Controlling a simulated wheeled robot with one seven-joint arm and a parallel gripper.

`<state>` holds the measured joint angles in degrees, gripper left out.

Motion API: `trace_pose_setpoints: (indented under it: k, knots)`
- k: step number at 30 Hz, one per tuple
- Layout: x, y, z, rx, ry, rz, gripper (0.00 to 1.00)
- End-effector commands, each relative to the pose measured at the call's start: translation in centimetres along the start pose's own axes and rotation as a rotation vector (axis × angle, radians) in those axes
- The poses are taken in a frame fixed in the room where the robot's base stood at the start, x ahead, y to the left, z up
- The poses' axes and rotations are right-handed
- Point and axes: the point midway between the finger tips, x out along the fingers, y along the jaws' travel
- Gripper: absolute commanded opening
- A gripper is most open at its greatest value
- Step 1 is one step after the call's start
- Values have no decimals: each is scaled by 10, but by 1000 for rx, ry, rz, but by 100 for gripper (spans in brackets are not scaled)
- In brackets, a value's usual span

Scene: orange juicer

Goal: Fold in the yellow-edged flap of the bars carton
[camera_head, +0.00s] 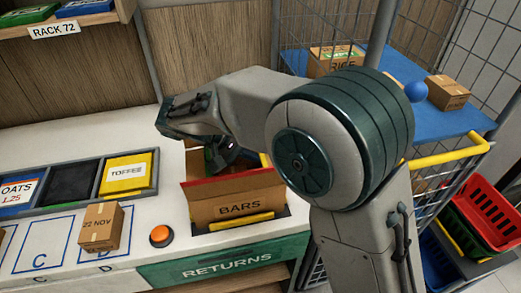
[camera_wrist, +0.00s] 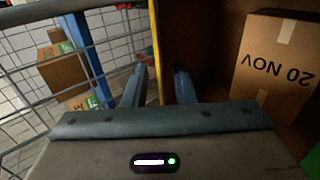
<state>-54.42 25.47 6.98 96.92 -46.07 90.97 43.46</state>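The open brown bars carton (camera_head: 201,212) stands on the counter's right end, its BARS label facing the front. A yellow edge (camera_head: 265,160) shows at its right side, partly hidden by my arm. My gripper (camera_wrist: 162,78) is at the carton's right side, pointing down. In the wrist view its two fingers are apart, with the yellow-edged flap (camera_wrist: 155,45) running between them, seen edge-on. I cannot tell whether either finger touches the flap. A brown box marked 20 NOV (camera_wrist: 278,62) lies inside the carton, right of the fingers.
A wire cage trolley (camera_head: 440,120) with a blue shelf stands close to the carton's right. An orange button (camera_head: 160,236) and a 22 NOV box (camera_head: 101,227) are on the counter to the left. A yellow strip (camera_head: 242,221) lies below the BARS label.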

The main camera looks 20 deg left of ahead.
Motion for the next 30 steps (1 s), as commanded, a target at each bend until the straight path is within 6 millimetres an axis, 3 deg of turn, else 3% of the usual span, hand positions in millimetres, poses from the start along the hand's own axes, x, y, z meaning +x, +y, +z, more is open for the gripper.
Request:
trace_pose_setpoints:
  k: [7, 11, 21, 30]
  knots:
    - [-2, 0, 0, 0, 1, -1, 25]
    - [-14, -1, -1, 0, 3, -1, 25]
    - [-89, -2, 0, -1, 4, -3, 25]
    - [-131, 0, -1, 0, 1, -1, 25]
